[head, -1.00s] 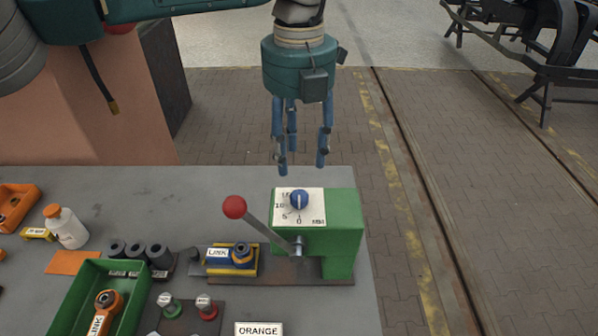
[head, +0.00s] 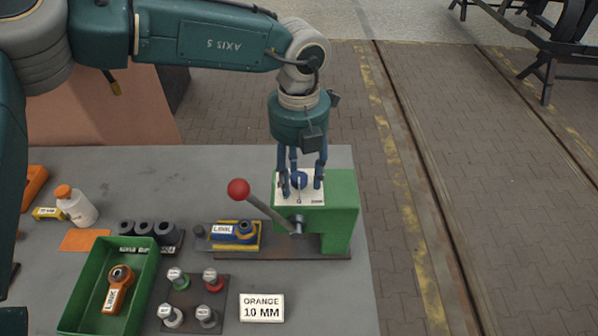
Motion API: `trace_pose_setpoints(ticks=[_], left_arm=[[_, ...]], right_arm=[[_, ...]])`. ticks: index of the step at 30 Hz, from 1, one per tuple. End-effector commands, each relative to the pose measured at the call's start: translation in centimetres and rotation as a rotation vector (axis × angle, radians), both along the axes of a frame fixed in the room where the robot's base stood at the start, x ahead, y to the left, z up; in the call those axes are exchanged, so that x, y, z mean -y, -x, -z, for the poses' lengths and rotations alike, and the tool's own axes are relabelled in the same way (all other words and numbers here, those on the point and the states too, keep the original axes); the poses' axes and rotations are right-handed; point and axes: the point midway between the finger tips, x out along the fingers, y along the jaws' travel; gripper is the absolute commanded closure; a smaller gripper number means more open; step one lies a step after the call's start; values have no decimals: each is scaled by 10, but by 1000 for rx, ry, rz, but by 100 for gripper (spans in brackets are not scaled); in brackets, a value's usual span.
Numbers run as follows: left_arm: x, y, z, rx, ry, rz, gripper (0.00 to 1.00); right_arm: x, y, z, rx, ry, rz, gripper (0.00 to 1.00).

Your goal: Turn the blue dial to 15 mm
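The blue dial (head: 299,183) sits on the white scale plate (head: 287,199) on top of the green machine (head: 343,211). My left gripper (head: 301,192) points down over it, its blue fingers spread on either side of the dial. The fingers look open, with a gap to the dial. They and the gripper body hide much of the dial and most scale numbers, so I cannot read the setting. A 0 shows at the plate's front. My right gripper is not in view.
A lever with a red ball (head: 239,188) stands left of the dial. A blue and yellow link fixture (head: 234,235), a green tray (head: 84,305) holding an orange link (head: 119,290), several knobs, and an "ORANGE 10 MM" sign (head: 262,308) are on the grey table (head: 215,185).

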Motion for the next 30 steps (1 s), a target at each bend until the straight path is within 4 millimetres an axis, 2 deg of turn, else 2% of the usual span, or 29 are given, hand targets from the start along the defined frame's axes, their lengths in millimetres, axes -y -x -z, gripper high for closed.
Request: trace_pose_setpoints(ticks=[1, 6, 7, 17, 23, 30], left_arm=[[0, 0, 0, 0, 0, 0, 62], [0, 0, 0, 0, 0, 0, 96], [0, 0, 0, 0, 0, 0, 99], [0, 0, 1, -1, 1, 26, 99], [0, 0, 4, -2, 1, 118, 99], [-1, 0, 6, -1, 2, 317, 99]], right_arm=[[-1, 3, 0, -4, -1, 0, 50], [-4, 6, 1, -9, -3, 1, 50], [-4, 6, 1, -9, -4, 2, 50], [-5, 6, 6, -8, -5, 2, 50], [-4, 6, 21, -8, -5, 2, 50], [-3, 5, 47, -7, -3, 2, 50]])
